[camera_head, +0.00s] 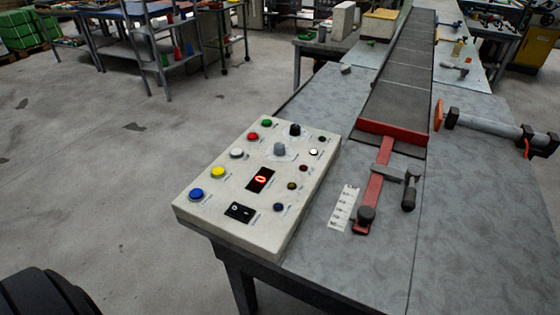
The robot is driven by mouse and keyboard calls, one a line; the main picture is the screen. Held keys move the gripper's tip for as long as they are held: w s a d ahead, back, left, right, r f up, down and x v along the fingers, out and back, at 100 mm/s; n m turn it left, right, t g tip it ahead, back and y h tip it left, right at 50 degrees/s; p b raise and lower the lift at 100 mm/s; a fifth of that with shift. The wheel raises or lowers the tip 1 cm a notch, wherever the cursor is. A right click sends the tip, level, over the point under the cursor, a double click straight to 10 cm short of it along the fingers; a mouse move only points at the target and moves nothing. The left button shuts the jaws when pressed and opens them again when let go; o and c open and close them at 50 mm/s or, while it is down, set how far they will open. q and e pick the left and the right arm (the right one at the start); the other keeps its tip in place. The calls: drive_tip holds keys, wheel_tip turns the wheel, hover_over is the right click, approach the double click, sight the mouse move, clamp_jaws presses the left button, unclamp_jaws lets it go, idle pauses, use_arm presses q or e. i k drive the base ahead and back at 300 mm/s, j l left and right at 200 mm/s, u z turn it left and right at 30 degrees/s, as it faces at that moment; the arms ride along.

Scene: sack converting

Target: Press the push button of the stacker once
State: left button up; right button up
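A pale control box (225,231) sits on the near left corner of the grey table. Along its left side run round push buttons: blue (196,195), yellow (218,172), white (237,153), red (253,136) and green (266,122). Their small labels are too small to read, so I cannot tell which belongs to the stacker. The box also carries a grey knob (280,149), a black knob (295,130), a lit red display (260,179), a black switch (240,212) and several small round lights or buttons. Neither of my grippers is in view.
A red-edged dark conveyor (395,90) runs to the back. A red clamp (373,190) and a white label strip (343,208) lie right of the box; a grey-and-orange bar clamp (490,127) lies farther right. Open floor (90,200) is on the left.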

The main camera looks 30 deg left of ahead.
sight(218, 170)
drive_tip(key=j+u, duration=0.15)
drive_tip(key=u, duration=0.25)
drive_tip(key=j+u, duration=0.2)
drive_tip(key=u, duration=0.2)
drive_tip(key=j+u, duration=0.15)
drive_tip(key=u, duration=0.25)
